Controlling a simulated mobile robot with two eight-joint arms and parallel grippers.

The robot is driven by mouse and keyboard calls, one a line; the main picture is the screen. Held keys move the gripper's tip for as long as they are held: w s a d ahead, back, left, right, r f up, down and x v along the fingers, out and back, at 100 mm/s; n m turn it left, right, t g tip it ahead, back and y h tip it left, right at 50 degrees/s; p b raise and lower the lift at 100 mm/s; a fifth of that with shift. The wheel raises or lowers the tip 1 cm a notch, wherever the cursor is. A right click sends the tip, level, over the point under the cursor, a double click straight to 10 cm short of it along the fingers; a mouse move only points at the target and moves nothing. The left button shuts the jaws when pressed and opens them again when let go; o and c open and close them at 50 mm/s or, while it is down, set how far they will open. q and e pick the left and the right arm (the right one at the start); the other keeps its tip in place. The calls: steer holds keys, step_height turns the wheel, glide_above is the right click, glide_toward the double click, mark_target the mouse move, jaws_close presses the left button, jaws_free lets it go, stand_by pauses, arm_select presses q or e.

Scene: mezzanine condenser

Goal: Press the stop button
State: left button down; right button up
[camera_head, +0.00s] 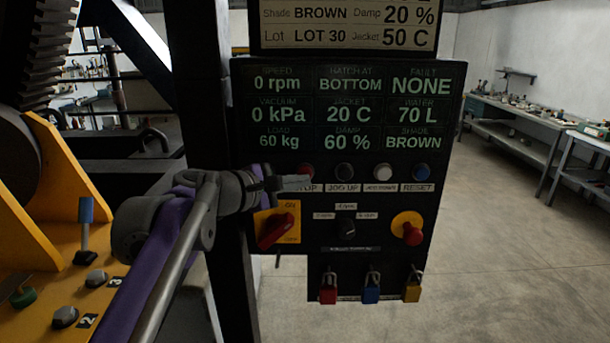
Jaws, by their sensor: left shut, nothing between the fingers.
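The stop button (305,170) is a dark red round button at the left end of a row on the black control panel (450,120). My left gripper (306,183) is shut and empty. Its fingertips point right and lie just below the button in the picture, over the label's upper edge. I cannot tell whether they touch the panel. My right gripper is not in view.
Below are a red rotary switch (275,229), a black knob (346,227), a red mushroom button (410,231) and hanging padlocks (371,289).

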arm_select(q)
steer(key=shift+s, duration=0.45)
steer(key=shift+s, duration=2.45)
steer(key=s+a+f+m+g+y, duration=0.1)
steer(key=s+a+f+m+y, duration=0.2)
steer(key=s+a+f+m, duration=0.2)
steer(key=s+a+f+m+g+y, duration=0.2)
steer(key=s+a+f+m+y, duration=0.2)
steer(key=s+f, duration=0.7)
steer(key=s+a+f+m+g+y, duration=0.2)
steer(key=s+a+f+m, duration=0.4)
steer(key=f, duration=1.6)
steer(key=s+a+y, duration=0.1)
steer(key=s, duration=0.1)
steer(key=shift+s+a+m+y, duration=0.2)
steer(key=shift+s+m+y, duration=0.1)
steer(key=shift+r, duration=0.1)
